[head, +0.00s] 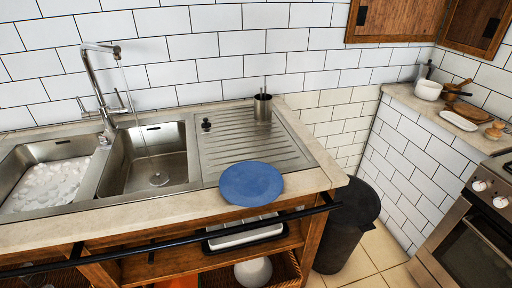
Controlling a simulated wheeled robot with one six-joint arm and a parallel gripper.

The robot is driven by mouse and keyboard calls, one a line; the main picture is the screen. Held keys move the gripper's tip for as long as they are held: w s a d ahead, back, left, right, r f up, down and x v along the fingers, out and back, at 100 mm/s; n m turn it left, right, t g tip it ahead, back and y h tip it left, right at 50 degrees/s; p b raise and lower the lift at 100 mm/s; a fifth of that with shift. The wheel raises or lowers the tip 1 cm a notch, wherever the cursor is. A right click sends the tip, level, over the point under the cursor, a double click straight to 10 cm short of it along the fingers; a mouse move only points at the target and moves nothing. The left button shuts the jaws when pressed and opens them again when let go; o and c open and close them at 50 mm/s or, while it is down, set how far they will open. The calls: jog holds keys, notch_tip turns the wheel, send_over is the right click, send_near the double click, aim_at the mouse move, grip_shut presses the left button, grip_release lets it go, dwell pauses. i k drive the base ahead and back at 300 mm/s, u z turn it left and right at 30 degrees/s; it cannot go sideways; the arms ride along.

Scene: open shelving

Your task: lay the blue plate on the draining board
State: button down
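The blue plate (251,183) is round and flat, face up, at the counter's front edge. In the picture it overlaps the front of the draining board and the counter strip before it. I cannot tell whether it touches them or sits a little above. The draining board (256,142) is ribbed steel, right of the sink basins, and most of it is bare. My gripper is not in view.
A steel cup (263,107) stands at the board's back edge, with a small dark stopper (206,124) at its left. Water runs from the tap (97,85) into the middle basin (150,165). A black rail (160,246) runs along the counter front. A dark bin (350,225) stands right.

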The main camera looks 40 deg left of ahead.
aim_at(238, 143)
jog(key=u, duration=0.3)
jog(key=i, duration=0.6)
jog(key=u, duration=0.95)
jog(key=i, duration=0.55)
jog(key=u, duration=0.6)
